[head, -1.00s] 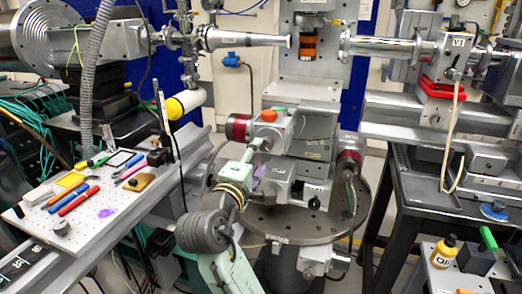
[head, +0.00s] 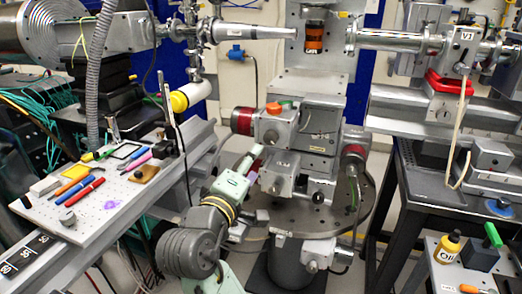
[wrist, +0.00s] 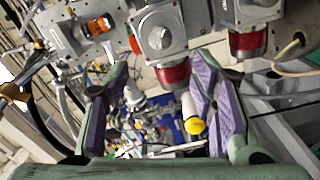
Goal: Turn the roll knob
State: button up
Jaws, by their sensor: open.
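The grey motor stage stands at centre in the head view, with several knobs on its blocks. One small round knob (head: 271,136) is on the front of the upper block, beside an orange cap; another knob (head: 275,189) is on the lower block. I cannot read which is the roll knob. My gripper (head: 256,166) is left of the lower block and below the upper block, apart from the upper knob. In the wrist view my gripper (wrist: 160,75) has its purple-padded fingers spread, with nothing held between them. A round knob (wrist: 158,38) on a grey block shows beyond the fingertips.
A perforated tool board (head: 90,205) with pens and small tools lies left. A round metal plate (head: 335,215) lies under the stage. Beam pipes (head: 395,40) run above. A cart with an oil bottle (head: 447,247) stands at lower right.

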aim_at(269, 139)
jog(key=w+d+m+p, duration=0.1)
jog(key=w+m, duration=0.2)
jog(key=m, duration=0.2)
jog(key=w+d+m+p, duration=0.1)
jog(key=w+m, duration=0.3)
jog(key=m, duration=0.1)
jog(key=w+d+m, duration=0.2)
jog(key=w+m, duration=0.1)
jog(key=m, duration=0.2)
jog(key=shift+w+m+p, duration=0.4)
jog(key=shift+c, duration=0.3)
jog(key=c, duration=1.1)
jog(key=shift+a+n, duration=0.1)
jog(key=shift+n, duration=0.5)
